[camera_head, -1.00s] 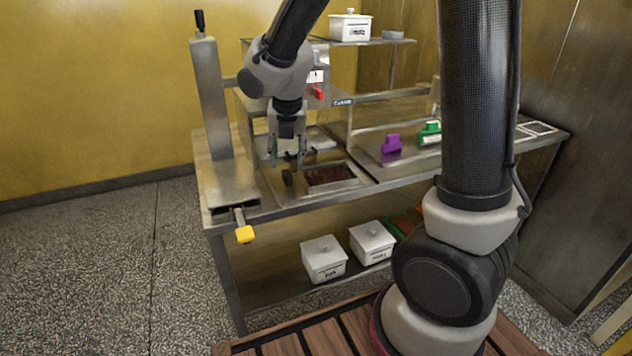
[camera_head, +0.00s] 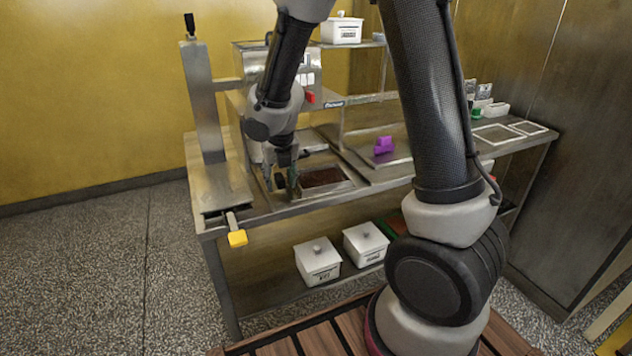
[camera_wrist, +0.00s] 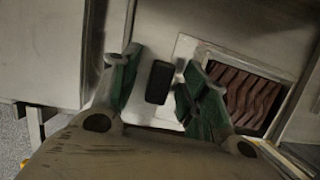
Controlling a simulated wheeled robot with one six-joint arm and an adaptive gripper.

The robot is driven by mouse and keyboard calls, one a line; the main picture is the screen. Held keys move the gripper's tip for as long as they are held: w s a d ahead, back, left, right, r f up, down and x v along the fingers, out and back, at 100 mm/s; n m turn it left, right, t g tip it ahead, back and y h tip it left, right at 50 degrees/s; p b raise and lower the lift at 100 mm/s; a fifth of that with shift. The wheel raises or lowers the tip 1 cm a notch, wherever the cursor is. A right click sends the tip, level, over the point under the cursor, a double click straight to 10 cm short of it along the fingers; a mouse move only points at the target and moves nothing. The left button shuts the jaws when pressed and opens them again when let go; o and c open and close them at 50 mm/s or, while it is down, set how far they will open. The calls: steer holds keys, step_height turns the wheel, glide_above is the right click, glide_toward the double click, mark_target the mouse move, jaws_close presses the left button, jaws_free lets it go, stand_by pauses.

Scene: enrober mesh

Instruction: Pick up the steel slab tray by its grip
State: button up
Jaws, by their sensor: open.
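The steel slab tray (camera_head: 334,191) lies on the bench and holds a dark brown, wavy slab (camera_head: 322,177). The tray's steel rim (camera_wrist: 186,48) shows at right of centre in the wrist view. Its black grip (camera_wrist: 158,82) stands off the tray's left side.
A steel post with a yellow-ended lever (camera_head: 238,238) stands left of the tray. A purple clip-like piece (camera_head: 384,146) sits on the bench to the right. Lidded white tubs (camera_head: 317,262) stand on the lower shelf. A machine with a red part stands behind my gripper.

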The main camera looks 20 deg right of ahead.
steer(key=shift+c, duration=0.2)
steer(key=c, duration=0.8)
steer(key=shift+r, duration=0.1)
steer(key=shift+c, duration=0.2)
